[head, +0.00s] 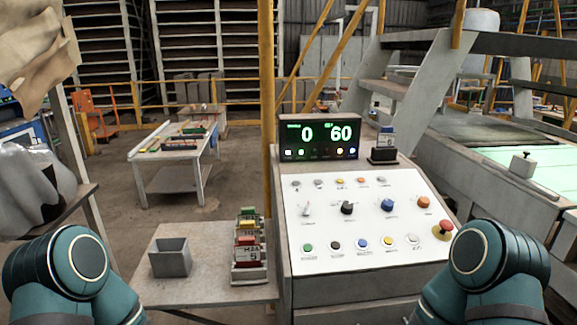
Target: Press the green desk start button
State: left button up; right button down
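A green button (308,247) sits at the left end of the lowest row on the white sloping control panel (330,215) of the desk. A display box (320,137) stands at the panel's back edge and reads 0 and 60 in green, with small lit squares below the digits. My two teal arms show at the lower left and lower right corners. Both grippers are outside the picture, so their state and their distance to the button are hidden.
The panel also holds a black knob (347,208), a blue knob (387,205), an orange button (423,202) and a red mushroom button (442,230). A side table on the left bears a grey box (170,257) and a rack of coloured blocks (248,255).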

aim_at(308, 247)
jog(key=k+j+z, duration=0.45)
jog(key=j, duration=0.2)
jog(key=k+j+z, duration=0.4)
jog(key=j, duration=0.15)
